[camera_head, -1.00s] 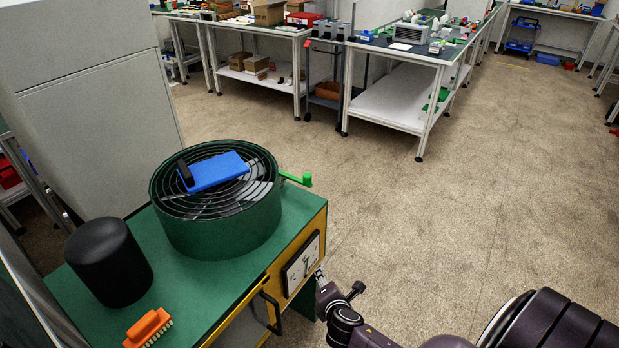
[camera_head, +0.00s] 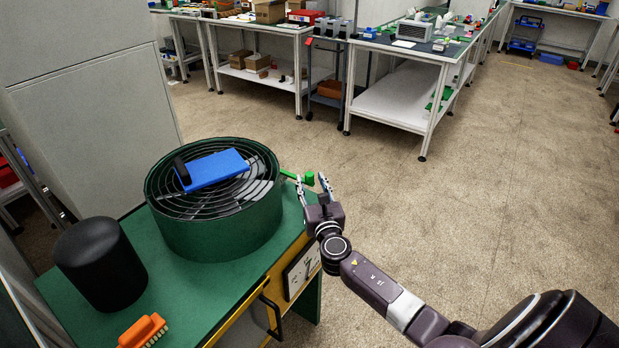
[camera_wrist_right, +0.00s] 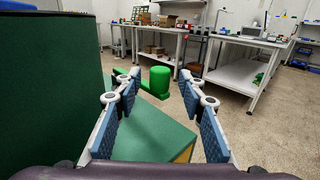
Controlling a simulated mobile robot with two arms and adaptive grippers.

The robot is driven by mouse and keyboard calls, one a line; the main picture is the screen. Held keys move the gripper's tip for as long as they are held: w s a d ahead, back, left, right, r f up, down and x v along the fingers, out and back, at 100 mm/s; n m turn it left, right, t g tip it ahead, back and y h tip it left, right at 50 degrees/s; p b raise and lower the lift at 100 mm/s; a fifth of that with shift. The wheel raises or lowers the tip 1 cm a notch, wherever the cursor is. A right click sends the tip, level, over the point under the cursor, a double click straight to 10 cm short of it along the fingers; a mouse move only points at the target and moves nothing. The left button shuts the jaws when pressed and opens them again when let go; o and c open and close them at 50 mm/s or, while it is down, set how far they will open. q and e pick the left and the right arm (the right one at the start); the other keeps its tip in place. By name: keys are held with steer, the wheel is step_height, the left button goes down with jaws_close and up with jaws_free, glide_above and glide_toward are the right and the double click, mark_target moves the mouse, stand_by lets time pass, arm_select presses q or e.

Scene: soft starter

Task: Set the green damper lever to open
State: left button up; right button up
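The green damper lever (camera_head: 296,178) sticks out from the right side of the dark green round fan housing (camera_head: 215,230). Its knob points up at the outer end. In the right wrist view the lever knob (camera_wrist_right: 159,82) stands ahead of and between my fingertips. My right gripper (camera_head: 313,187) is open at the lever's outer end, with one finger on each side of the knob. Whether a finger touches it cannot be told. In the right wrist view my right gripper (camera_wrist_right: 160,90) shows both blue-padded fingers apart. My left gripper is not in view.
The housing stands on a green-topped cabinet (camera_head: 190,285) with a black handle. A blue box (camera_head: 213,170) lies on the grille. Floor to the right is clear; workbenches (camera_head: 390,98) stand behind.

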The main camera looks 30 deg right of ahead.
steer(key=shift+x, duration=1.4)
steer(key=shift+c, duration=0.5)
jaws_close()
